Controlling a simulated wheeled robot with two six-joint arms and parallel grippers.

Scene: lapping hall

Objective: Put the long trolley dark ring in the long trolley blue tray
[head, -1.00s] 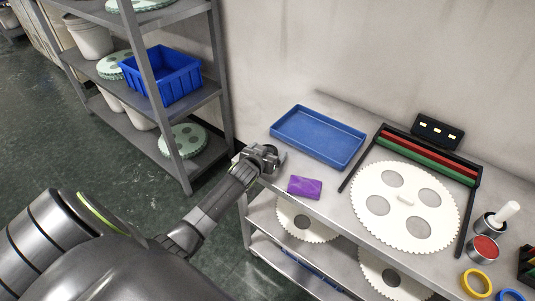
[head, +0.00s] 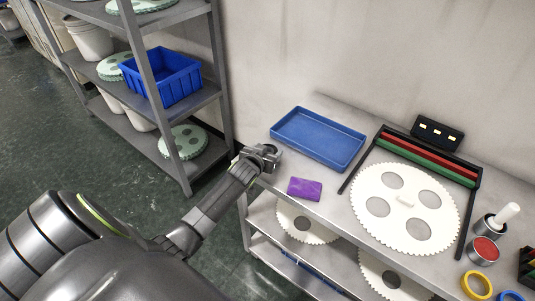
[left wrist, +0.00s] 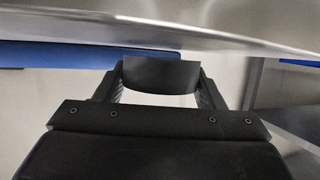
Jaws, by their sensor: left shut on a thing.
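The blue tray (head: 318,139) lies flat and empty on the long trolley's top, near the wall. My left gripper (head: 273,156) is at the trolley's left end, just left of the tray's near corner. In the left wrist view my left gripper (left wrist: 160,75) is shut on a dark curved piece (left wrist: 161,76), which looks like the side of the dark ring. In the head view the ring cannot be made out, as the gripper hides it. My right gripper is not in view.
A purple block (head: 305,189) lies right of the gripper, in front of the tray. A large white toothed disc (head: 406,238) lies further right beside red and green bars. A yellow ring (head: 477,284) is at the lower right. A grey shelf (head: 187,108) stands left.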

